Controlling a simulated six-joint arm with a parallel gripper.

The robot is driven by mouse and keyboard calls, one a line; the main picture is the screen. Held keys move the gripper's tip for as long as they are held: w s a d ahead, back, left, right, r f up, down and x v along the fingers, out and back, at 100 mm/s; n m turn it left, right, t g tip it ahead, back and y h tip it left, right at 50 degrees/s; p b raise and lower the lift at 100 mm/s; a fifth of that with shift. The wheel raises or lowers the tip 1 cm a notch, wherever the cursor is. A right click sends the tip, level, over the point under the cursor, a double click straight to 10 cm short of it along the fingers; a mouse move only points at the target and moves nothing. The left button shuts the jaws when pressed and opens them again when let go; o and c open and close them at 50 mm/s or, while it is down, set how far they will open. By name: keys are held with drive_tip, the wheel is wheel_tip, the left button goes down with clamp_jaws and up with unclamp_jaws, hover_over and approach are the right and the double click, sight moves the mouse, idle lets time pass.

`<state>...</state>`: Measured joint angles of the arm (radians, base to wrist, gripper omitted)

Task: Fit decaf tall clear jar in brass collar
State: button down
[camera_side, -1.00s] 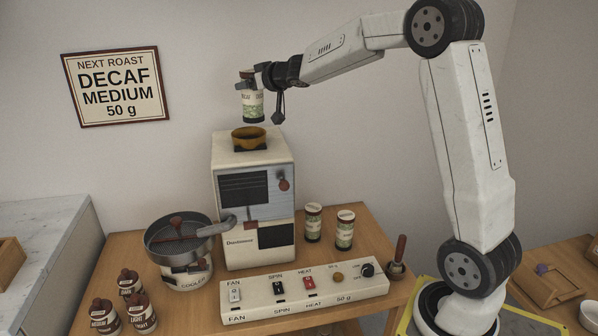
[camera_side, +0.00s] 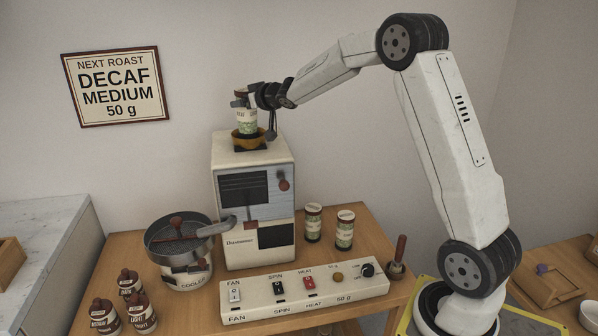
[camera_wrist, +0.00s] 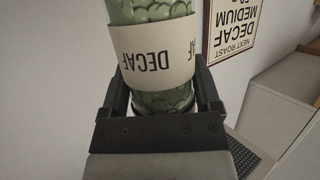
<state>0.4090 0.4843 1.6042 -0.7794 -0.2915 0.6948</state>
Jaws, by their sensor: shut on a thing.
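The decaf jar (camera_side: 247,122) is a tall clear jar of green beans with a cream label. It is upright, with its lower end at the brass collar (camera_side: 243,140) on top of the roaster (camera_side: 253,190). I cannot tell how deep it sits in the collar. My gripper (camera_side: 246,97) is shut on the jar near its upper part. In the wrist view the jar (camera_wrist: 158,55) reads DECAF, upside down, between the two fingers (camera_wrist: 160,105). The collar is not visible in the wrist view.
Two similar jars (camera_side: 313,222) (camera_side: 345,230) stand right of the roaster. A cooler pan (camera_side: 180,240) is at its left, and a switch panel (camera_side: 305,290) is in front. Several brown bottles (camera_side: 130,285) stand front left. A wall sign (camera_side: 116,87) reads DECAF MEDIUM 50 g.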

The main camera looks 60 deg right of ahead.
drive_tip(key=shift+f, duration=0.75)
drive_tip(key=shift+f, duration=0.1)
unclamp_jaws()
drive_tip(key=shift+f, duration=0.1)
drive_tip(key=shift+r, duration=0.2)
drive_tip(key=shift+v, duration=0.85)
drive_tip(key=v, duration=1)
drive_tip(key=shift+s+a, duration=0.1)
drive_tip(key=shift+s, duration=0.05)
